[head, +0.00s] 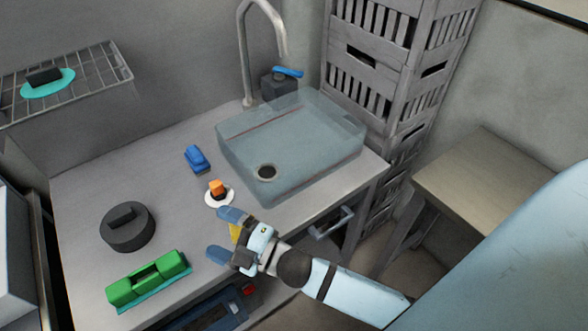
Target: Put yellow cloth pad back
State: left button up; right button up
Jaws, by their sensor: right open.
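A small yellow patch (236,233), likely the yellow cloth pad, shows at the counter's front edge between the fingers of my right gripper (218,233). Most of it is hidden by the gripper, so I cannot tell whether the fingers touch it. My right gripper is open, with its two blue fingers spread and pointing left over the counter (85,190). My left gripper is not in view.
An orange-topped piece on a white disc (215,200) stands just beyond the fingers. A blue block (197,158), a dark round block (127,230) and a green handled block (148,280) are on the counter. The sink (310,160) is behind; a wire rack (105,70) is upper left.

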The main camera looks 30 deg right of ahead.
jog(key=s+d+f+m+g+h, duration=0.2)
jog(key=s+d+f+m+h, duration=0.2)
jog(key=f, duration=0.5)
jog(key=s+d+f+m+g+h, duration=0.3)
jog(key=s+d+f+m, duration=0.3)
jog(key=m, duration=0.5)
notch_tip(320, 180, down, 3)
jog(key=shift+s+d+m+h, duration=0.3)
jog(key=shift+s+d+h, duration=0.15)
jog(key=shift+s, duration=0.55)
jog(key=shift+r, duration=0.1)
notch_tip(320, 180, up, 7)
jog(key=p, duration=0.7)
jog(key=shift+d+g, duration=0.15)
jog(key=shift+g, duration=0.15)
